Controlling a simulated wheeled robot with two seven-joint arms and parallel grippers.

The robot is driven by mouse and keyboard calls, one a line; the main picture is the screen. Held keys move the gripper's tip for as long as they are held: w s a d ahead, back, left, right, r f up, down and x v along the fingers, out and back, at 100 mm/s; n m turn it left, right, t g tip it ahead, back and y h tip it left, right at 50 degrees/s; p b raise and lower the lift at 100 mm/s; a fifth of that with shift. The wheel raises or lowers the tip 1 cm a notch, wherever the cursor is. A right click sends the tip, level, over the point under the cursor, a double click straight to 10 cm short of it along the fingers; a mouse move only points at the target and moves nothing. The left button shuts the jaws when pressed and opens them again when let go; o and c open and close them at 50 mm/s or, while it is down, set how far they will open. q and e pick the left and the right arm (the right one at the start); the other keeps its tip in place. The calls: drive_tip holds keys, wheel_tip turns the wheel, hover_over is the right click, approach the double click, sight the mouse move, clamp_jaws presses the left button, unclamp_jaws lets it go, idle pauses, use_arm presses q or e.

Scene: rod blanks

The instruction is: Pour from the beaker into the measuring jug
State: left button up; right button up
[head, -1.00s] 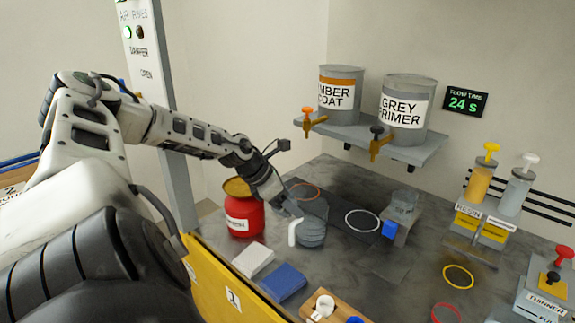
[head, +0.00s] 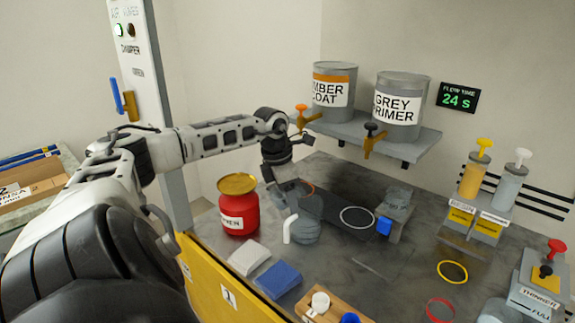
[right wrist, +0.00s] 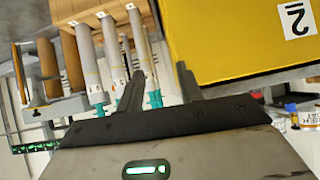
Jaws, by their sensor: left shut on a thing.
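My left gripper (head: 292,192) is shut on a grey see-through vessel (head: 312,204), which looks like the beaker, just above and behind the measuring jug. Its outline is faint and partly hidden by the gripper, and I cannot tell its exact tilt or whether liquid flows. The measuring jug (head: 308,233) is see-through grey with a white handle (head: 289,228) on its left, and stands on the bench. My right gripper (right wrist: 160,75) shows in the right wrist view, with fingers apart and nothing between them.
A red tin (head: 239,213) stands left of the jug. White (head: 248,257) and blue (head: 278,279) cloths and a wooden board (head: 335,309) lie in front. A grey stand (head: 396,210) is at right. A shelf (head: 410,140) with paint tins overhangs behind. The yellow panel (right wrist: 235,35) is near my right gripper.

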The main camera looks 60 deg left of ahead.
use_arm(q)
drive_tip(key=shift+f, duration=0.1)
idle(0.3)
drive_tip(key=shift+d+p, duration=0.1)
drive_tip(key=shift+p, duration=0.6)
drive_tip(key=shift+g, duration=0.3)
drive_tip(key=shift+r+g+p, duration=0.2)
drive_tip(key=shift+g+p, duration=0.2)
drive_tip(key=shift+p, duration=0.4)
drive_tip(key=shift+w+g+y+p, duration=0.1)
drive_tip(key=shift+g+y+p, duration=0.2)
drive_tip(key=shift+p, duration=0.25)
drive_tip(key=shift+r, duration=0.1)
idle(0.6)
